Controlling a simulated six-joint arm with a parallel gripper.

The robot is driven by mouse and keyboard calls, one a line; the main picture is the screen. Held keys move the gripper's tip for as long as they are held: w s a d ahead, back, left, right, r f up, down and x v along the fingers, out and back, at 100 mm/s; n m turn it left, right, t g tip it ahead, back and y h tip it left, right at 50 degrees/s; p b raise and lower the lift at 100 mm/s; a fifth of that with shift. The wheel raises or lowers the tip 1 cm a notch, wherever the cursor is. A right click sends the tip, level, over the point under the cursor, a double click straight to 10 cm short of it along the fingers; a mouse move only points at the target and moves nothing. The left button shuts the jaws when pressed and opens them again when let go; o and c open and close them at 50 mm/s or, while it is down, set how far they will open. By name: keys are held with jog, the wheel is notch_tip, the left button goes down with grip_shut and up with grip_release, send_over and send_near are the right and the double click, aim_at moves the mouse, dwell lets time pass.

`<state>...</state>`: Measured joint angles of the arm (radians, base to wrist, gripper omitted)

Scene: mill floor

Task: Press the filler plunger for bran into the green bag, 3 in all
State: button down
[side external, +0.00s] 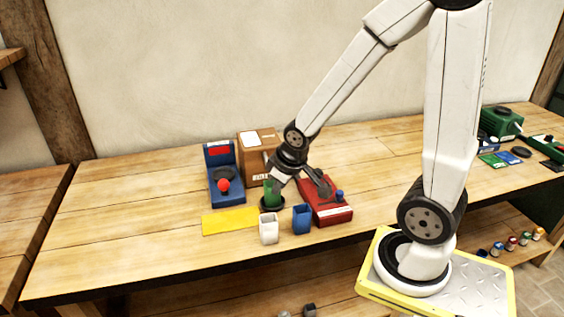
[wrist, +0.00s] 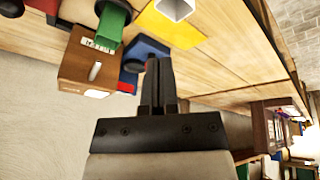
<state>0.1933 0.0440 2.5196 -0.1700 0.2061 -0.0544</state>
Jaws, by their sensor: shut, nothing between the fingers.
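The brown filler box (side external: 258,146) stands at the back of the table, with a pale label and a light rod. It also shows in the wrist view (wrist: 72,72), with its white printed label and pale rod; the print is too small to read. The green bag (side external: 272,194) stands on a dark round base in front of the box and also shows in the wrist view (wrist: 113,25). My gripper (wrist: 158,62) is shut and empty, with its fingers beside the box. In the side view my wrist partly covers the box and bag; the fingertips are unclear there.
A blue machine (side external: 216,158) with a red ball stands left of the box, and a red device (side external: 330,213) with a blue knob to the right. A white bag (side external: 268,231) and a blue bag (side external: 302,221) stand in front, beside a yellow mat (side external: 229,221). The table's left is clear.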

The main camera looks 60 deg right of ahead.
jog(key=w+d+r+t+h, duration=0.1)
jog(key=d+t+h, duration=0.1)
jog(key=d, duration=1.1)
jog(key=r+n+t+h, duration=0.2)
send_over(320, 171)
jog(key=shift+f, duration=0.1)
jog(key=shift+f, duration=0.15)
jog(key=shift+f, duration=4.25)
